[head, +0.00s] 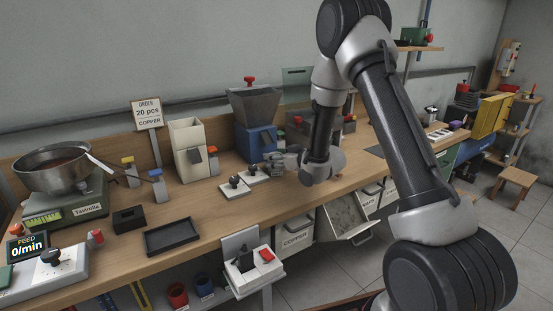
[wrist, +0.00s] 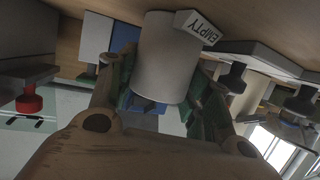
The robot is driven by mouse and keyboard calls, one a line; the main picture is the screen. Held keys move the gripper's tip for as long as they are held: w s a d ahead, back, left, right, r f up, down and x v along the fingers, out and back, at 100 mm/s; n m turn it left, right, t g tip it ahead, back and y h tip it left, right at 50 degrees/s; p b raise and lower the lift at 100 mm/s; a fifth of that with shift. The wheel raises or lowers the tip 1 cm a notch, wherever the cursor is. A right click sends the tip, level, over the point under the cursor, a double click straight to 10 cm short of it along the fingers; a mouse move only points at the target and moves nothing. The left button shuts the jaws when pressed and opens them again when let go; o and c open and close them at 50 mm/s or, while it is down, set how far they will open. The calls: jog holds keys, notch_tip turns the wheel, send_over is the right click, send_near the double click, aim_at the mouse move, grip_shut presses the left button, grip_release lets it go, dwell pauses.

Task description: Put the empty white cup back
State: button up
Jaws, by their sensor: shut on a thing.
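The white cup (wrist: 163,62) is a plain pale cylinder between the green-padded fingers of my gripper (wrist: 160,88) in the wrist view. The fingers are shut on its sides. A white tag reading EMPTY (wrist: 203,28) is right beside the cup; I cannot tell whether it is fixed to the cup or to the bench. In the head view my gripper (head: 274,160) is low over the bench, in front of the blue hopper machine (head: 256,140). The cup cannot be made out there. Whether its base touches the bench is unclear.
Two white plates with black knobs (head: 235,188) are just left of my gripper. A cream dispenser (head: 187,148) stands further left, then a scale with a steel bowl (head: 62,168). A black tray (head: 172,236) is near the front edge. An open bin (head: 347,213) juts out below.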

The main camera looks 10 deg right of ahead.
jog(key=o, duration=1.1)
jog(key=shift+f, duration=0.1)
jog(key=shift+s+d+r, duration=0.1)
jog(key=shift+r, duration=0.1)
jog(key=v, duration=1.1)
jog(key=shift+s+d+r, duration=0.15)
jog(key=shift+s+d, duration=0.05)
jog(key=shift+s, duration=0.15)
jog(key=s+d+r+m+g+h, duration=0.3)
jog(key=s+d+r+h, duration=0.4)
jog(key=s+d+r, duration=0.4)
jog(key=s+r+m+g, duration=0.1)
jog(key=s, duration=0.6)
jog(key=s+a+r+m+g, duration=0.1)
jog(key=s+r+g, duration=0.1)
jog(key=s, duration=0.6)
jog(key=s+a+r+g, duration=0.1)
jog(key=s+r+g, duration=0.1)
jog(key=s, duration=0.6)
jog(key=shift+r+m, duration=0.15)
jog(key=shift+m, duration=0.25)
